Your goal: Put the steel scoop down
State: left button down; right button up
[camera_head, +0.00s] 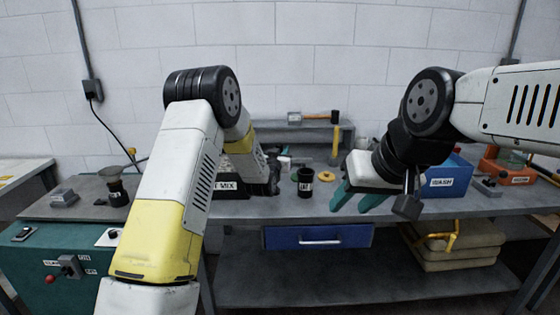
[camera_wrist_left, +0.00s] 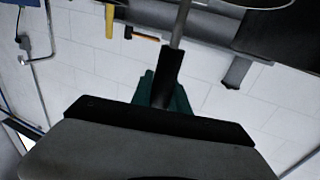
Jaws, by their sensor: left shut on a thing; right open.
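My left gripper (camera_wrist_left: 165,92) has teal fingers shut on the black handle of the steel scoop (camera_wrist_left: 165,78). In the left wrist view the scoop's thin steel shaft runs up from the handle and leaves the top edge, so its bowl cannot be made out. In the head view my left arm hides the left fingers and I cannot pick out the scoop. My right gripper (camera_head: 358,198) is open and empty, its teal fingers apart over the front of the workbench (camera_head: 285,208), right of a black labelled cup (camera_head: 305,187).
A black box lettered MIX (camera_head: 226,186) stands beside my left arm. A yellow ring (camera_head: 327,176), a blue bin (camera_head: 450,178) and an orange device (camera_head: 505,165) stand to the right. A funnel (camera_head: 111,174) stands at left. A raised shelf (camera_head: 300,124) holds a hammer (camera_head: 322,117).

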pick_arm(q)
jog(key=shift+w+f, duration=0.1)
jog(key=shift+f, duration=1.8)
jog(key=c, duration=1.3)
grip_release()
